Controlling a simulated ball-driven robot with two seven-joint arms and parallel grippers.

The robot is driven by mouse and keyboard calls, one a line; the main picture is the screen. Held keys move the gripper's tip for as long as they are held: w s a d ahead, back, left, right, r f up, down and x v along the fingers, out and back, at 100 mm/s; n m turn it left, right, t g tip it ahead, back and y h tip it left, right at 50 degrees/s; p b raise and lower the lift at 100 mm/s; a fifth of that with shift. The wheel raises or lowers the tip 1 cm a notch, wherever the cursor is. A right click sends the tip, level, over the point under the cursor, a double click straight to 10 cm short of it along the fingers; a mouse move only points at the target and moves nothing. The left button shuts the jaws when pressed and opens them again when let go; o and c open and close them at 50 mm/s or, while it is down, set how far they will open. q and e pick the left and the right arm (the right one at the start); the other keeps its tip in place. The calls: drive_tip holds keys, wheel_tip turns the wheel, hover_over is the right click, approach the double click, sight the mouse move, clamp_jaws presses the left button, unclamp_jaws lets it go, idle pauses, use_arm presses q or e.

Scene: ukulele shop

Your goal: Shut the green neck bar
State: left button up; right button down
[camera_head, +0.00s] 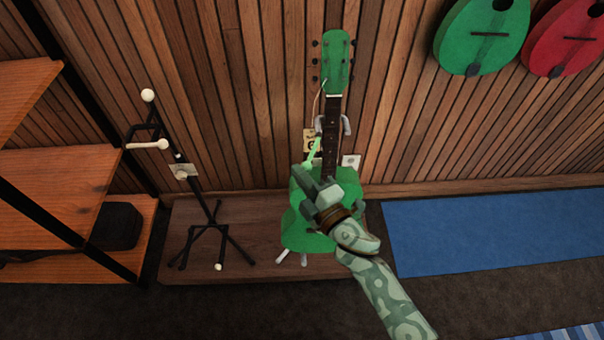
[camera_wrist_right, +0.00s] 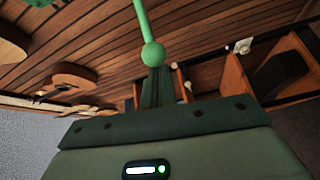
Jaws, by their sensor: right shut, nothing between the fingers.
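The green ukulele (camera_head: 300,215) stands upright in a stand against the slatted wall, its dark neck (camera_head: 330,140) rising between two pale yoke prongs. The light green neck bar (camera_head: 314,150) sticks out from the left prong toward me, swung away from the front of the neck. Its ball end is close to my right gripper (camera_head: 306,174), which is shut and empty in front of the body. In the right wrist view, the bar's ball (camera_wrist_right: 153,54) appears just beyond the shut fingers (camera_wrist_right: 156,82); I cannot tell whether they touch. My right arm hides part of the body. My left gripper is out of view.
An empty black stand (camera_head: 205,205) with white-tipped arms is on the left of the low wooden platform (camera_head: 255,265). Wooden shelves (camera_head: 60,185) stand further left. Green (camera_head: 485,35) and red (camera_head: 570,45) instruments hang upper right. A blue mat (camera_head: 490,230) lies clear at right.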

drive_tip(key=shift+s+d+n+g+y+p, duration=0.15)
drive_tip(key=shift+d+n+g+y+p, duration=0.25)
drive_tip(key=shift+y, duration=0.2)
